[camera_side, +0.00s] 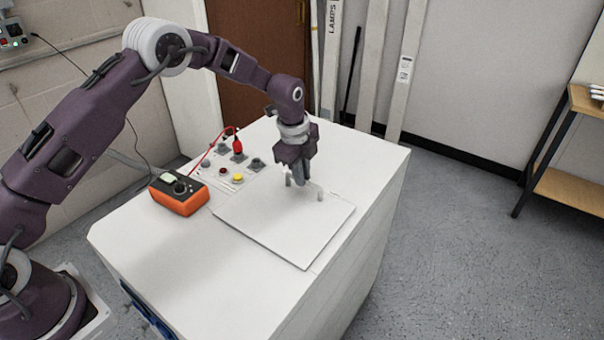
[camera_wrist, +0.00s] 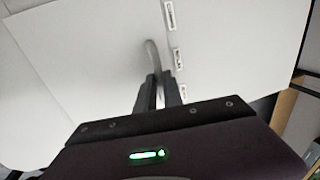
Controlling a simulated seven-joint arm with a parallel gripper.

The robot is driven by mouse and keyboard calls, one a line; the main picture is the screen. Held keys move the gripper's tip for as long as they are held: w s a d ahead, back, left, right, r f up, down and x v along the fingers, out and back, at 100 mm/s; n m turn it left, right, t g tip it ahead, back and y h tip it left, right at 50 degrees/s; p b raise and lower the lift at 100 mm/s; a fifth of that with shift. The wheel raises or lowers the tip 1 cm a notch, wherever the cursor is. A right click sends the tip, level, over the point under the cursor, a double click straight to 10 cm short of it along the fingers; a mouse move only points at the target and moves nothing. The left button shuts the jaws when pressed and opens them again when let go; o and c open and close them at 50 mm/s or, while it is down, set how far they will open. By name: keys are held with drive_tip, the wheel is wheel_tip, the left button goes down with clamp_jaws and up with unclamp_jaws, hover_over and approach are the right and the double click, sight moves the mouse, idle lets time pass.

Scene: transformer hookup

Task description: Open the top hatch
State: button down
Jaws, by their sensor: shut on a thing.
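The top hatch (camera_side: 285,232) is a flat, light grey square panel on top of the white cabinet (camera_side: 140,238). It looks closed, lying level with the cabinet top. Its pale bar handle (camera_side: 319,195) stands near the hatch's far edge in the side view. My gripper (camera_side: 302,182) is over the handle with its fingers pointing down. In the wrist view, my gripper (camera_wrist: 160,92) is shut on the handle (camera_wrist: 152,55), and the hatch (camera_wrist: 95,60) fills the left and middle. The gripped part of the handle is hidden between the fingers.
An orange meter (camera_side: 180,196) sits left of the hatch. A red lead runs from it to a red plug (camera_side: 238,146) among several knobs and buttons behind the hatch. White boards lean on the wall behind. A shelf (camera_side: 568,190) stands at the right, clear of the cabinet.

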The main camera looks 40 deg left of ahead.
idle(0.4)
drive_tip(key=s, duration=1.9)
drive_tip(key=shift+s, duration=0.25)
drive_tip(key=c, duration=1.5)
unclamp_jaws()
drive_tip(key=r, duration=0.3)
drive_tip(key=s+r, duration=0.1)
drive_tip(key=r, duration=0.3)
drive_tip(key=shift+s, duration=0.2)
drive_tip(key=shift+r, duration=0.1)
